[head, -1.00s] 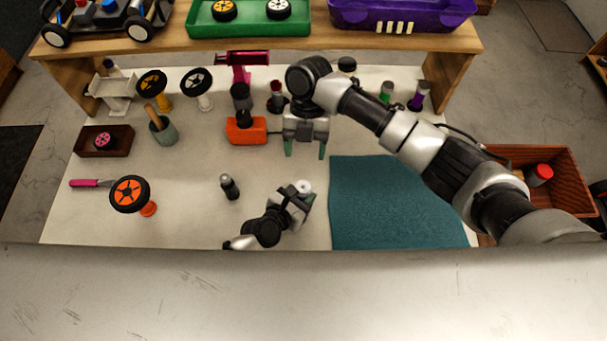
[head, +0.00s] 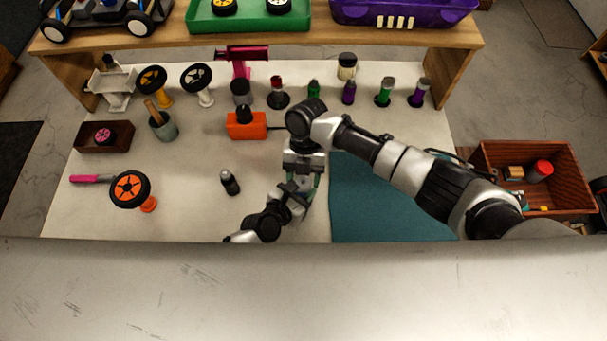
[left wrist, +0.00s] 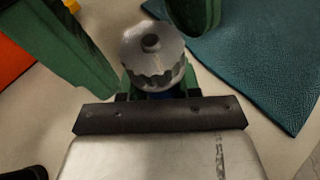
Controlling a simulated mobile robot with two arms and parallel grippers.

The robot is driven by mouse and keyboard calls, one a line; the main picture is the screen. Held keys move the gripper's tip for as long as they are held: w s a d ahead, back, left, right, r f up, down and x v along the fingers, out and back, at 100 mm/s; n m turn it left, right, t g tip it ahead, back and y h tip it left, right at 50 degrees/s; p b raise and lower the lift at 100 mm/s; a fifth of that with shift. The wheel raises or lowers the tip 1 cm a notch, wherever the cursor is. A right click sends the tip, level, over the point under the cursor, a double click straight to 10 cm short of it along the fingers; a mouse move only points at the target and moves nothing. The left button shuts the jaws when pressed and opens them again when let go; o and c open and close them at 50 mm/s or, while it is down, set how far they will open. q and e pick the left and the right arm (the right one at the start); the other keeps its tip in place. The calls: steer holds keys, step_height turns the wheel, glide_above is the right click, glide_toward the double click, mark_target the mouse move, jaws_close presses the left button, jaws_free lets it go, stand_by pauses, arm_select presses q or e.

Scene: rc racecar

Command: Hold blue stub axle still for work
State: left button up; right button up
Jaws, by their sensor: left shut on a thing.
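My left gripper (head: 297,194) is shut on the blue stub axle (left wrist: 160,95) near the front of the table. In the left wrist view only a little blue shows, between its small green fingertips and under a round, notched silver piece (left wrist: 151,52) with a dark centre. My right gripper (head: 304,176) is straight above, pointing down. Its green fingers appear large in the left wrist view, one on each side of the silver piece. They are spread, with a gap showing on both sides. In the head view the axle is hidden by the grippers.
A teal mat (head: 380,205) lies right of the grippers. A small dark bottle (head: 229,182) and an orange wheel (head: 130,188) stand to the left. An orange block tool (head: 246,126) and several coloured bottles stand behind. A wooden shelf (head: 300,47) spans the back.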

steer(key=c, duration=0.7)
steer(key=shift+m+y, duration=0.4)
steer(key=shift+m, duration=0.4)
steer(key=o, duration=1)
steer(key=shift+c, duration=0.2)
steer(key=v, duration=1.2)
